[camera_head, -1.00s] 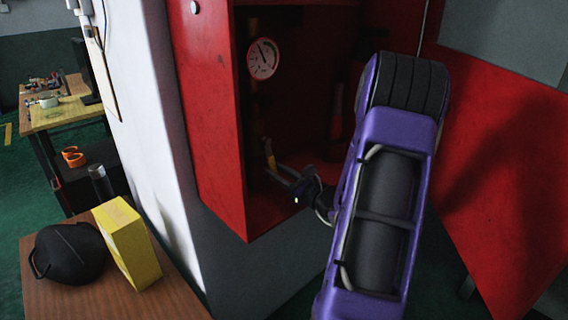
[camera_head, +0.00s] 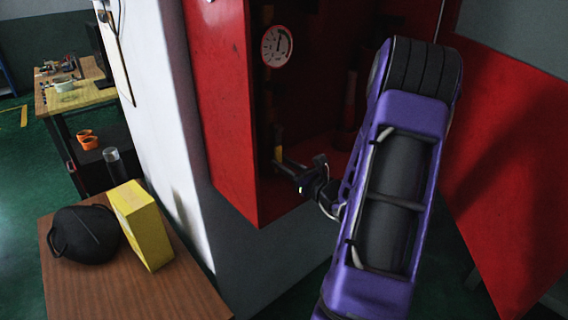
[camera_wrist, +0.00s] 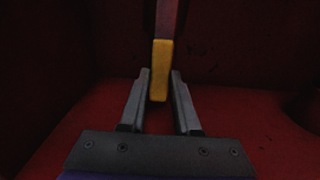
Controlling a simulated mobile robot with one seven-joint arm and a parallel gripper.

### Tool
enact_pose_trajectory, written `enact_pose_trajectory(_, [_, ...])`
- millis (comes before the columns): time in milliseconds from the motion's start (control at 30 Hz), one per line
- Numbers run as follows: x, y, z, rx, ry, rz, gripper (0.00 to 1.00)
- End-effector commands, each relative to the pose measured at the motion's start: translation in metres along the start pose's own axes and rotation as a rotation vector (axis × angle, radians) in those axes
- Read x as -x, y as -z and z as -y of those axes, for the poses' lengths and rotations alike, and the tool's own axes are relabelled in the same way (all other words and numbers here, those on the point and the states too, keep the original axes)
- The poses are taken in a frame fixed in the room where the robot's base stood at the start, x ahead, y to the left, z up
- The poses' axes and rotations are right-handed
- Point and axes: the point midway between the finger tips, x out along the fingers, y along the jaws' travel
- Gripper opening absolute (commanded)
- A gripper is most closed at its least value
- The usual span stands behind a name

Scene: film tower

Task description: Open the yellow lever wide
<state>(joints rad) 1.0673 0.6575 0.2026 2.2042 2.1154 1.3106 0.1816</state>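The yellow lever (camera_head: 278,153) hangs down inside the red cabinet, near its left wall. In the wrist view the lever's yellow end (camera_wrist: 160,72) hangs from a dark red upper part. My gripper (camera_head: 279,168) reaches into the cabinet at the lever's lower end. In the wrist view my gripper (camera_wrist: 160,78) is open, with one finger on each side of the yellow end and a narrow gap showing beside it. I cannot tell how deep the lever sits between the fingers.
The red cabinet (camera_head: 228,120) has a round gauge (camera_head: 277,46) above the lever. Its red door (camera_head: 510,160) stands open at right. A wooden table (camera_head: 95,290) at lower left holds a yellow box (camera_head: 140,225) and a black rounded object (camera_head: 82,234). A white wall edge stands between.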

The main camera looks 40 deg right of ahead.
Motion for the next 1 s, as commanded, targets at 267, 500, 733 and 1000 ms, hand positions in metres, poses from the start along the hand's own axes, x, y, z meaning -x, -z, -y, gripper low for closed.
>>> enact_pose_trajectory(267, [0.000,0.000,0.000,0.000,0.000,0.000,0.60])
enact_pose_trajectory(500, [0.003,0.000,0.001,0.001,0.001,0.000,0.60])
enact_pose_trajectory(733, [0.039,0.000,0.002,0.001,0.005,0.000,0.60])
enact_pose_trajectory(1000, [0.107,0.000,0.002,0.000,0.006,-0.002,0.60])
